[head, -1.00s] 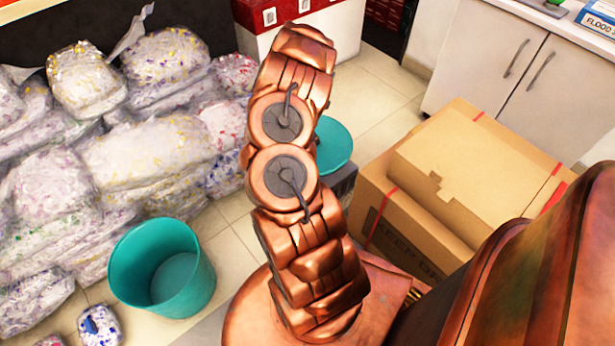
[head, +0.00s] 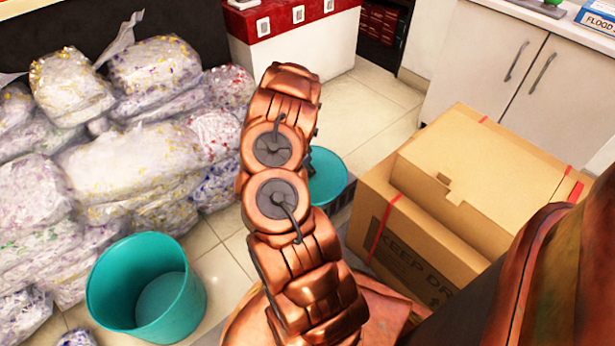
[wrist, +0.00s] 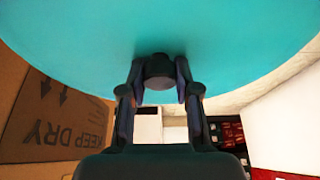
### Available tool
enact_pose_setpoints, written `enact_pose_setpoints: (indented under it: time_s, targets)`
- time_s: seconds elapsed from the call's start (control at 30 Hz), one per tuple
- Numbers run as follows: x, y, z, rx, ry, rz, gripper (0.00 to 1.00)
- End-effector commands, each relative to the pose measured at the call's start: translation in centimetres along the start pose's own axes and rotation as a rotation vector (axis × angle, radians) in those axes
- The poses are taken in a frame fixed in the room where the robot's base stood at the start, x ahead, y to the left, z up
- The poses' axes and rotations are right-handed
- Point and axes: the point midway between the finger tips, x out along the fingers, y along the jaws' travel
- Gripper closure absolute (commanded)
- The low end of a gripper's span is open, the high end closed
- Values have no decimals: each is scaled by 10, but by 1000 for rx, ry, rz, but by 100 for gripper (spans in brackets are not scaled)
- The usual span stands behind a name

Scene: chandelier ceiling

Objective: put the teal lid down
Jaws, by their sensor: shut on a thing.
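The teal lid (head: 330,178) is a flat round disc, partly hidden behind my copper arm in the head view. In the wrist view the lid (wrist: 75,40) fills the top of the picture. My gripper (wrist: 159,82) is shut on the lid's dark knob. In the head view the gripper is almost wholly hidden by the arm. The lid is in the air close to the left side of the cardboard boxes; its exact height above the floor I cannot tell.
An open, empty-looking teal bin (head: 145,290) stands on the tiled floor at lower left. Bagged shreds (head: 125,160) are piled at left. Stacked cardboard boxes (head: 480,190) stand at right, before a white cabinet (head: 545,80). A dark crate-like thing (head: 343,217) shows under the lid.

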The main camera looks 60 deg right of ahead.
Motion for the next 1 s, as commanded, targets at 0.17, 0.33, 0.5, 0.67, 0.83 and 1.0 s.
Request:
enact_pose_setpoints:
  time_s: [0.17, 0.33, 0.5, 0.67, 0.83, 1.0]
  targets:
    - [23, 1, 10, -1, 0, 3, 100]
    - [31, 0, 13, 0, 0, 1, 100]
    - [30, 0, 12, 0, 0, 1, 100]
    - [32, 1, 13, -1, 0, 2, 100]
    - [32, 0, 13, 0, 0, 1, 51]
    - [32, 0, 13, 0, 0, 1, 44]
